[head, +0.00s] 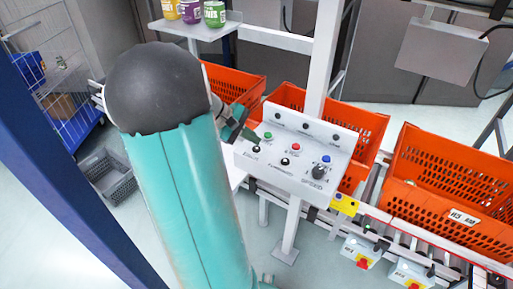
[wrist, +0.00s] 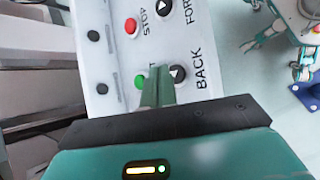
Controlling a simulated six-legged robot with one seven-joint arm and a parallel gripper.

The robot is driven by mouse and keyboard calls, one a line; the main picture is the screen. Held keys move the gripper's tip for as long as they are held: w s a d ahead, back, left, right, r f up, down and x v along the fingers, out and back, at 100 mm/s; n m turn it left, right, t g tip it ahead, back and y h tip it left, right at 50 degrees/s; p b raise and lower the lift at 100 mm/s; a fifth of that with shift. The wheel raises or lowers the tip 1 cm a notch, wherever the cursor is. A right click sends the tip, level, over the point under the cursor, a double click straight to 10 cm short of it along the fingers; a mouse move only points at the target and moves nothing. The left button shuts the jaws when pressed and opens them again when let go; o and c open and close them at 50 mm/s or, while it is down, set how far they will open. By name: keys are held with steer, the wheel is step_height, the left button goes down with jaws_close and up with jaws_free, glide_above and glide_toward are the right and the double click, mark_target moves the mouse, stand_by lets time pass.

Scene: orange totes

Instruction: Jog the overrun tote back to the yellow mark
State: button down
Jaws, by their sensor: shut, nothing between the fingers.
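The grey control panel (head: 300,185) has green, red, blue and black buttons and a dark knob (head: 319,172). My gripper (head: 247,135) is shut and empty at the panel's left end. In the wrist view its closed fingertips (wrist: 158,72) lie between the green button (wrist: 140,82) and the black BACK button (wrist: 178,73); I cannot tell whether they touch. An orange tote with a white label (head: 448,190) is on the conveyor at right. Another orange tote (head: 358,125) is partly hidden behind the panel. A yellow piece (head: 345,203) sits at the conveyor edge; I cannot tell whether it is the mark.
A third orange tote (head: 240,88) is partly behind my arm. A grey upright post (head: 325,60) rises behind the panel. A shelf with several jars (head: 192,26) is above. Boxes with red knobs (head: 362,252) line the conveyor front. A grey crate (head: 108,175) is on the floor at left.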

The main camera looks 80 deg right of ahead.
mark_target(253, 148)
steer(key=shift+r, duration=2.5)
steer(key=w+a+r+n+t+h, duration=0.1)
steer(key=w+a+t, duration=0.3)
steer(key=w+a, duration=0.55)
steer(key=w+a+r+n+t, duration=0.2)
steer(key=w+a+t, duration=0.2)
steer(key=w+a, duration=0.55)
steer(key=s+a+r+n+t+y, duration=0.1)
steer(key=a+t, duration=0.5)
steer(key=a, duration=2.1)
steer(key=n+y, duration=0.1)
steer(key=y, duration=0.1)
steer(key=shift+s+a+r+y, duration=0.25)
steer(key=shift+s+r+y, duration=0.1)
steer(key=shift+s+y, duration=0.05)
